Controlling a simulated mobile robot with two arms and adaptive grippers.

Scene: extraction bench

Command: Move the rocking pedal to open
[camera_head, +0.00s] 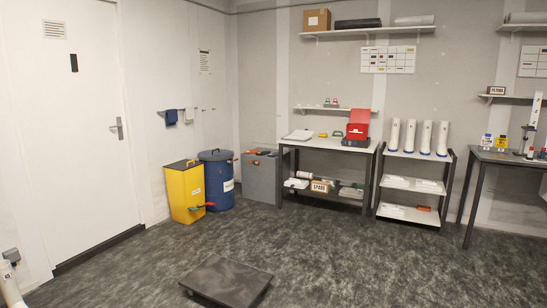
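A yellow bin (182,186) with a flat lid stands on the floor near the left wall, and its lid looks shut. A small red and dark piece (205,206) sticks out low at its right front side. It looks like a pedal, but it is too small to tell its tilt or position. No other part clearly reads as a rocking pedal. Neither of my grippers shows in this view.
A blue drum (217,181) and a grey cabinet (261,178) stand right of the bin. A dark low platform (227,281) lies on the floor in front. A workbench (325,143) and a rack (415,155) line the back wall.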

